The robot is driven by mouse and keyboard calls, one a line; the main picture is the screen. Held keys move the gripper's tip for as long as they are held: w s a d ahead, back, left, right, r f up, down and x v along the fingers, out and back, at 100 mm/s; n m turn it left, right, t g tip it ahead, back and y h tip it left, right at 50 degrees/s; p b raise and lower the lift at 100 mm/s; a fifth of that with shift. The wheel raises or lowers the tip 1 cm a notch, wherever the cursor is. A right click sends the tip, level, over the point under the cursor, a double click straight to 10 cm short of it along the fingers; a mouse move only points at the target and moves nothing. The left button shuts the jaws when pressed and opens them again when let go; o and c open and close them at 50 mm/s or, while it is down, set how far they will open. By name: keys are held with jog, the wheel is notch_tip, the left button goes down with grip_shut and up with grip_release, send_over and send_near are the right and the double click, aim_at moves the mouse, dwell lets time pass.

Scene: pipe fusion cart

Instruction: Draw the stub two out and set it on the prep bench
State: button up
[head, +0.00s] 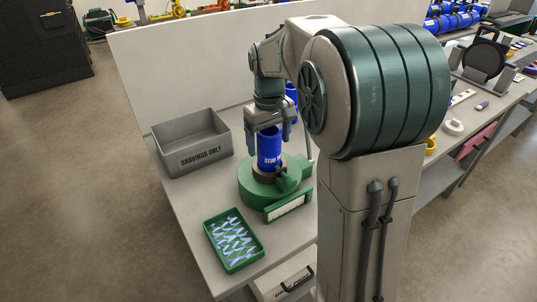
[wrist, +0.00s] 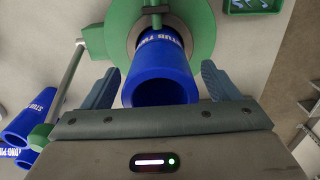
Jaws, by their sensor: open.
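A blue pipe stub (head: 269,149) stands upright in a round green fixture (head: 252,197) on a grey bench. In the wrist view the fingers of my gripper (wrist: 160,88) are spread wide, with gaps on both sides of the stub. I cannot tell which surface is the prep bench.
A grey bin (head: 192,142) marked "SHAVINGS ONLY" stands left of the fixture. A green tray (head: 233,241) with pale strips lies at the front. More blue stubs (wrist: 30,125) show at left in the wrist view. A panel (head: 190,55) stands behind the bench.

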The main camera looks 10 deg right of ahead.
jog(key=c, duration=1.5)
jog(key=shift+r+p, duration=2.85)
jog(key=shift+r, duration=0.75)
